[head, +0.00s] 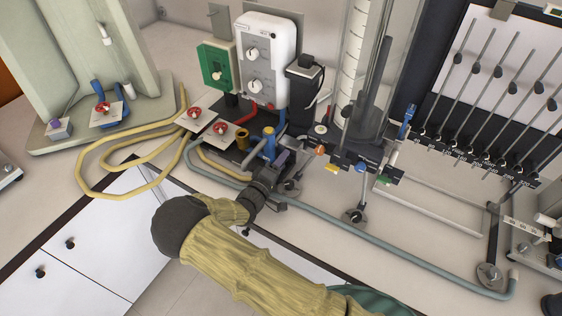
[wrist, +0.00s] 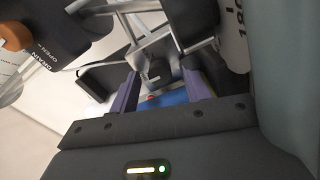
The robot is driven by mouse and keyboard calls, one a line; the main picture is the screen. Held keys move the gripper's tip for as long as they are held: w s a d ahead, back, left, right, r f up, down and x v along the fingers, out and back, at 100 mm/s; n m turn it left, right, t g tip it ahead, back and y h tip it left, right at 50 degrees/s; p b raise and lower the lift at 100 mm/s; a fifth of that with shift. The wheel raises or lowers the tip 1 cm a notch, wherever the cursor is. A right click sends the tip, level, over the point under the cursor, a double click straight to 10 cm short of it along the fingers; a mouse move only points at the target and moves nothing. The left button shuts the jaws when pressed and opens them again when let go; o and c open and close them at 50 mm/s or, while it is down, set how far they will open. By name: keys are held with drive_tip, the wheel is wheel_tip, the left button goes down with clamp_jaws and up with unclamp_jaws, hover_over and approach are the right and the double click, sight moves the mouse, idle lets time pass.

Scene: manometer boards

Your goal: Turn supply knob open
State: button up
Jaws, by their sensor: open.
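My gripper (head: 282,158) is at the bench's front edge, beside an upright blue fitting (head: 269,141). In the wrist view its two purple fingers (wrist: 160,84) are apart. A blue surface (wrist: 174,97) and a small red spot (wrist: 151,97) show between and beyond them; I cannot tell whether the fingers touch anything. A row of coloured knobs lies right of the gripper: orange (head: 319,150), yellow (head: 332,167), blue (head: 360,168) and green (head: 384,180). The wrist view shows an orange knob (wrist: 15,37) near a "DRAIN" label. No supply label is readable.
Two red-handled valves (head: 194,113) (head: 221,128) and a white control box (head: 266,60) stand behind and left of the gripper. A clear cylinder (head: 352,75) rises behind the knobs. A grey hose (head: 415,262) runs along the front edge; yellow hoses (head: 105,190) loop at left.

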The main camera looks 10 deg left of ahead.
drive_tip(key=c, duration=1)
